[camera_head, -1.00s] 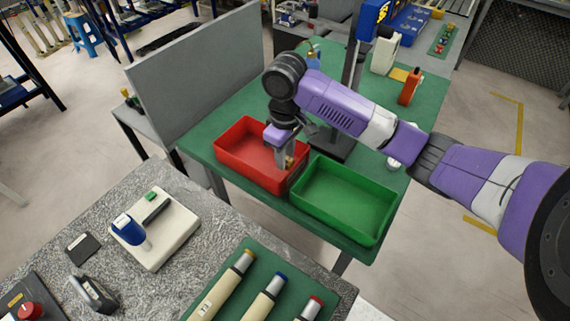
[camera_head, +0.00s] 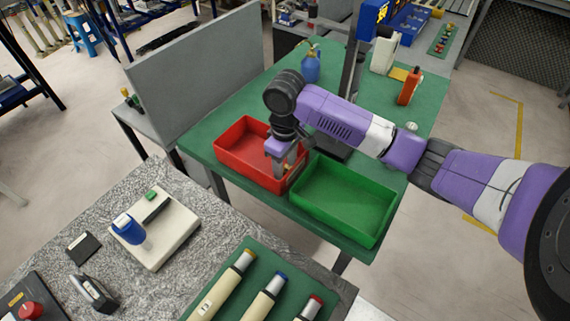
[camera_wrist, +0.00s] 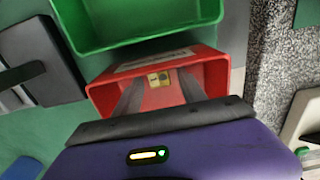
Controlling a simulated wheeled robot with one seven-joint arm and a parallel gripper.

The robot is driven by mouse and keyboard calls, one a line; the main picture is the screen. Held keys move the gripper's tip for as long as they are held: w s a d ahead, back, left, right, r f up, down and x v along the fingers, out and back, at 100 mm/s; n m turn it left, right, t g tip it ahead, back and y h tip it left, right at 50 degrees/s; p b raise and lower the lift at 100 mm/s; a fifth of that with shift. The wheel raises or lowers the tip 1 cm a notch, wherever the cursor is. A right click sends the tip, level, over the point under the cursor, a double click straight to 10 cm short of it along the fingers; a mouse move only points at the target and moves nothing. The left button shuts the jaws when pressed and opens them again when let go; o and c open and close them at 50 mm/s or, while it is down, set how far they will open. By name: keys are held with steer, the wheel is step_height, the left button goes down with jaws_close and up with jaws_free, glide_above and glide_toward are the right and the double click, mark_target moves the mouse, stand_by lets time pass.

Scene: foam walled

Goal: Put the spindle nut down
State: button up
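The spindle nut (camera_wrist: 159,79) is a small brass-yellow block with a dark spot. In the wrist view it shows inside the red bin (camera_wrist: 218,70), between my fingertips, with a gap on each side. My gripper (camera_wrist: 160,84) is open, its two grey fingers reaching into the bin. In the head view my gripper (camera_head: 287,168) points down into the right part of the red bin (camera_head: 236,166). The nut is hard to make out there, hidden by the fingers and the bin wall.
A green bin (camera_head: 345,203) stands directly right of the red bin on the green table (camera_head: 215,128). A grey panel (camera_head: 200,70) rises along the table's left side. A blue bottle (camera_head: 310,66) and an orange bottle (camera_head: 409,88) stand farther back.

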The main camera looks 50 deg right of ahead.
mark_target(285, 167)
step_height(285, 167, up, 12)
stand_by(0.6)
steer(key=shift+r, duration=0.1)
stand_by(0.4)
